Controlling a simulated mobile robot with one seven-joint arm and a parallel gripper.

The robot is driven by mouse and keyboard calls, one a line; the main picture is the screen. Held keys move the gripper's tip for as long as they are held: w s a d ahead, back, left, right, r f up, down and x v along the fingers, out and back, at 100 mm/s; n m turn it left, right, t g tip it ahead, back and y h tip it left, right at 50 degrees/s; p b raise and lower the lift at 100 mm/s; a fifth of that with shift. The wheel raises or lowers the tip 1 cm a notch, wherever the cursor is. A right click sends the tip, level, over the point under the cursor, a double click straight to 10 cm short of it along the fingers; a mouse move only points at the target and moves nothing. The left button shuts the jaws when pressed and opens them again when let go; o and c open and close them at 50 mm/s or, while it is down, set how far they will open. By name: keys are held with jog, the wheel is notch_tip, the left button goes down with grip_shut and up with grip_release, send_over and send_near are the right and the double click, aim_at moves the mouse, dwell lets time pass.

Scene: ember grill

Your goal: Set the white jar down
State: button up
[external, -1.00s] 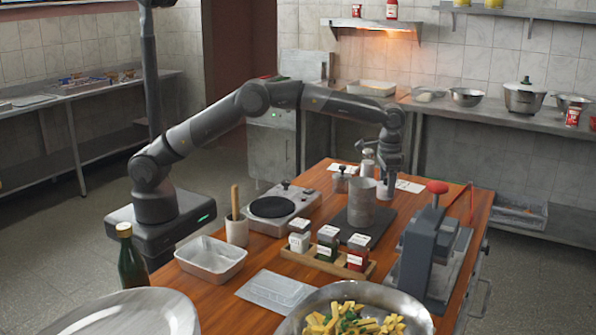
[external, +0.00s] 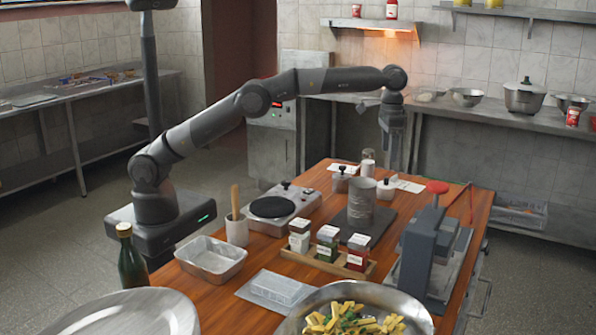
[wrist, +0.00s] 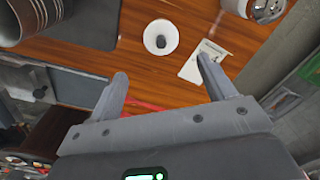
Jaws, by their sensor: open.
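The white jar (external: 386,191), small with a dark knob on its lid, stands upright on the wooden table behind the grey cylinder. In the wrist view the jar (wrist: 155,45) shows from above as a white round with a dark centre. My gripper (external: 393,168) is above the jar, fingers pointing down. In the wrist view my gripper (wrist: 162,68) has its two fingers wide apart, with nothing between them. The jar is apart from the fingers. A white label card (wrist: 203,62) lies beside the jar.
The tall grey cylinder (external: 361,205) stands close in front of the jar. A lidded pot (external: 341,182) and a shaker (external: 368,163) stand nearby. A press with a red knob (external: 437,187) is to the right. A spice rack (external: 325,262) is nearer the camera.

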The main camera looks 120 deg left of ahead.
jog(key=s+d+r+m+t, duration=0.1)
jog(key=s+d+r, duration=0.4)
jog(key=d+r, duration=0.25)
jog(key=s+d+r+m+t, duration=0.1)
jog(key=s+d+r+m, duration=0.1)
jog(key=s+d+r, duration=0.55)
jog(key=s+d+m+t, duration=0.1)
jog(key=s+d+t, duration=0.1)
jog(key=s+d, duration=0.9)
jog(key=s+d+f+m, duration=0.1)
jog(key=s+d+f, duration=0.1)
jog(key=s+f, duration=0.2)
jog(key=s+d+f+m+t, duration=0.1)
jog(key=s+f, duration=0.3)
jog(key=s, duration=0.5)
jog(key=s+d+f, duration=0.3)
jog(key=s, duration=0.4)
jog(key=shift+s+d+f+m+t, duration=0.2)
jog(key=shift+s+f+m+t, duration=0.1)
jog(key=shift+f+m, duration=0.1)
